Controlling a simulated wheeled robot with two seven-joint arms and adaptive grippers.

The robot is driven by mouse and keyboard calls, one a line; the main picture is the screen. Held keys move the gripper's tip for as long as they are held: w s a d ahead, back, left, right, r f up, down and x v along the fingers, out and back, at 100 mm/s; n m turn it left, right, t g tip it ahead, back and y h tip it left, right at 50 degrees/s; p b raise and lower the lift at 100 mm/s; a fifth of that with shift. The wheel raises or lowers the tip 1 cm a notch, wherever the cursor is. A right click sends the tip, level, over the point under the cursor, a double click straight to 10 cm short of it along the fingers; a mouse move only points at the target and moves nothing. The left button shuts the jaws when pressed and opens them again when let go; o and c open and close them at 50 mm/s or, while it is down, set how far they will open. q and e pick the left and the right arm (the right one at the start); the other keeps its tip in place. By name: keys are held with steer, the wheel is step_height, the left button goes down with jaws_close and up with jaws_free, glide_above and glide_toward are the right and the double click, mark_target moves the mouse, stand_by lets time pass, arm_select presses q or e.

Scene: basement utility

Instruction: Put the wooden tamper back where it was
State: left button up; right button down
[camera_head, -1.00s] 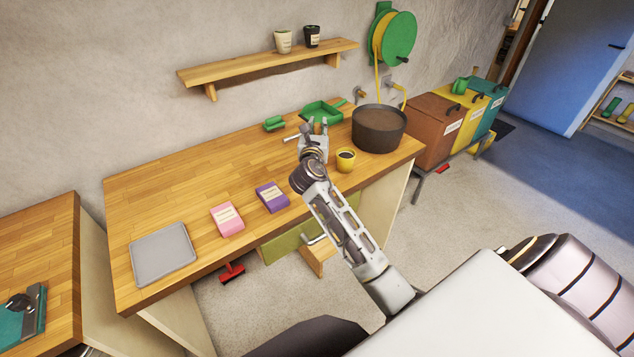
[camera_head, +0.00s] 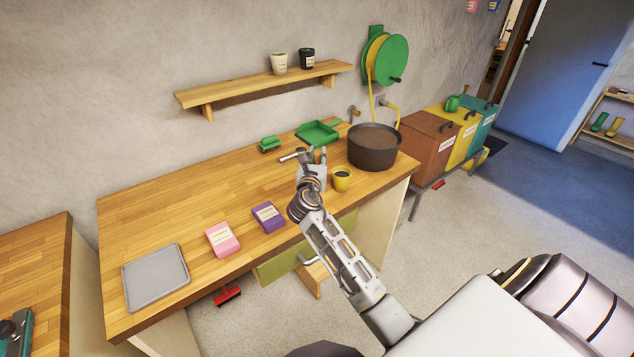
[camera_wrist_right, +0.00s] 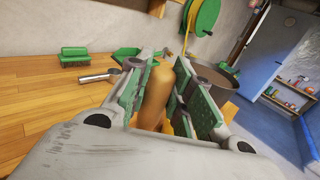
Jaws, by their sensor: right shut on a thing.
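The wooden tamper (camera_wrist_right: 155,95) is a smooth, rounded tan piece in the right wrist view. It is held between the green-padded fingers of my right gripper (camera_wrist_right: 160,92), and its lower part is hidden. In the head view my right gripper (camera_head: 317,156) is over the right part of the wooden bench (camera_head: 180,200), left of the yellow mug (camera_head: 342,180). My left gripper is not in view.
A large dark pot of soil (camera_head: 374,156) stands right of the gripper. A green dustpan (camera_head: 318,132) and green brush (camera_head: 269,144) lie behind. A metal cylinder (camera_wrist_right: 100,76) shows beside the fingers. Purple (camera_head: 268,217) and pink (camera_head: 222,240) packets and a grey tray (camera_head: 155,277) lie left.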

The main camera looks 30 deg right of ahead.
steer(key=shift+f, duration=1.9)
steer(key=shift+f+b, duration=0.4)
steer(key=shift+f, duration=1.5)
steer(key=shift+f, duration=0.1)
steer(key=c, duration=1.3)
jaws_free()
steer(key=shift+b+v, duration=0.5)
steer(key=shift+v, duration=5.5)
